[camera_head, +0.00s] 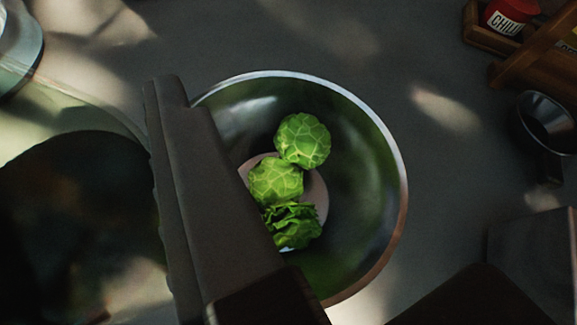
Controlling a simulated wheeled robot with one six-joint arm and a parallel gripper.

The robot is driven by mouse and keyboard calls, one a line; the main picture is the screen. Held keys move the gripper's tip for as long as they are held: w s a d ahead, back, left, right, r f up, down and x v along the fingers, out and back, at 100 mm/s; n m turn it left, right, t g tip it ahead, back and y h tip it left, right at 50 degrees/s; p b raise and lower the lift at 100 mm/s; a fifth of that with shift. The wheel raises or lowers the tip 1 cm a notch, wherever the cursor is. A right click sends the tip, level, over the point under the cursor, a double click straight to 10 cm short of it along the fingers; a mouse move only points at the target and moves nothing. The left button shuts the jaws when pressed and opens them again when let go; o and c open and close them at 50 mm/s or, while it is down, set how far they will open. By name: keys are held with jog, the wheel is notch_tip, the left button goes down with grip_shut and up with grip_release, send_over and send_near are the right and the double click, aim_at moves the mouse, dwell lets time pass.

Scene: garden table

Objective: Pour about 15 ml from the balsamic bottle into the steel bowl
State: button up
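The steel bowl (372,200) stands in the middle of the view, with a shiny rim and green reflections inside. Several round green leafy pieces (303,141) lie in it. A dark grey finger of my gripper (205,200) crosses the bowl's left side and hides part of it. A large see-through shape with dark contents (70,215) fills the lower left, close along the finger's left edge. It may be the balsamic bottle close to the camera, but I cannot tell. No label or neck shows, so whether it is gripped is unclear.
A wooden rack (535,62) with a red-topped chilli jar (508,17) is at the upper right. A dark metal cup (546,122) stands below it. The grey table above the bowl is clear.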

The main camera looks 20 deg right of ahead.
jog(key=shift+w+d+r+m+g+y, duration=0.15)
jog(key=shift+d+m+y, duration=0.15)
jog(key=shift+m+y, duration=0.25)
jog(key=shift+w+d+r+m+g+y, duration=0.15)
jog(key=shift+d+m+y, duration=0.2)
jog(key=shift+m, duration=0.3)
jog(key=m+y, duration=0.1)
jog(key=f+m+g+y, duration=0.1)
jog(key=m, duration=0.1)
jog(key=d+m+y+b, duration=0.1)
jog(key=shift+w+f, duration=0.15)
jog(key=shift+w, duration=0.05)
jog(key=shift+a+f+m+g+y, duration=0.15)
jog(key=shift+f+m+g+y, duration=0.15)
jog(key=shift+f+m+y, duration=0.4)
jog(key=shift+m+b, duration=0.5)
jog(key=shift+b, duration=0.05)
jog(key=shift+s+a+r+m+y+b, duration=0.15)
jog(key=shift+r+m+y+b, duration=0.25)
jog(key=shift+m+y+b, duration=0.4)
jog(key=shift+a, duration=0.25)
